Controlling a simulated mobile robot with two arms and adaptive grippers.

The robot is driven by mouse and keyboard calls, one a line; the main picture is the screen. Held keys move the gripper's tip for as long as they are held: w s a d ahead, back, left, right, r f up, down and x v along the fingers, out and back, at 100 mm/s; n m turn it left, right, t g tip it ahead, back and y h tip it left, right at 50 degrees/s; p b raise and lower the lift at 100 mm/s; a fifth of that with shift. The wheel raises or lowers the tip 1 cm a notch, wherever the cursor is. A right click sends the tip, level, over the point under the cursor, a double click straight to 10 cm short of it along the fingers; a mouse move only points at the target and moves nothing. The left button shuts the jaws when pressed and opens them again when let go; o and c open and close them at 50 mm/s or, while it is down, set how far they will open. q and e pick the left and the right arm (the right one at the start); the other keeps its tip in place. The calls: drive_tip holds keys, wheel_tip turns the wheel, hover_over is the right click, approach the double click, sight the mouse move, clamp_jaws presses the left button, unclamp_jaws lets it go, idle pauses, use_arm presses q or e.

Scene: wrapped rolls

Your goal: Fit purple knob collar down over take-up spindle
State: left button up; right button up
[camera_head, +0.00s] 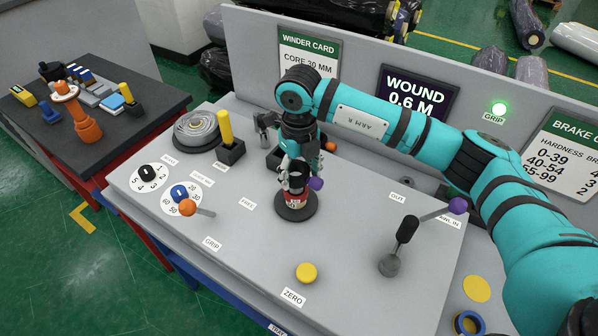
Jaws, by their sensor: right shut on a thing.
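My right gripper (295,184) points down at the middle of the console and is shut on the purple knob collar. The collar's purple knob (316,183) sticks out just right of the fingers; the fingers hide most of its ring. Directly below is a round dark base (297,213) with a red, labelled part (295,200) at its centre, seemingly the take-up spindle. The spindle's upper part is hidden by the gripper, so I cannot tell whether the collar is around it or above it. My left gripper is not in view.
A lever with a purple ball (457,205) stands right on the console (350,275). A yellow button (306,273) is in front. An orange-knobbed lever (187,207), two dials, a yellow handle (225,127) and a grey roll (197,131) are left. A sign panel runs behind.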

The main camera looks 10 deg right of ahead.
sight(299, 183)
idle(0.6)
drive_tip(key=shift+f+b, duration=1.9)
drive_tip(key=shift+b, duration=0.05)
drive_tip(key=o, duration=1.4)
drive_tip(key=shift+r, duration=0.15)
wheel_tip(299, 183, up, 12)
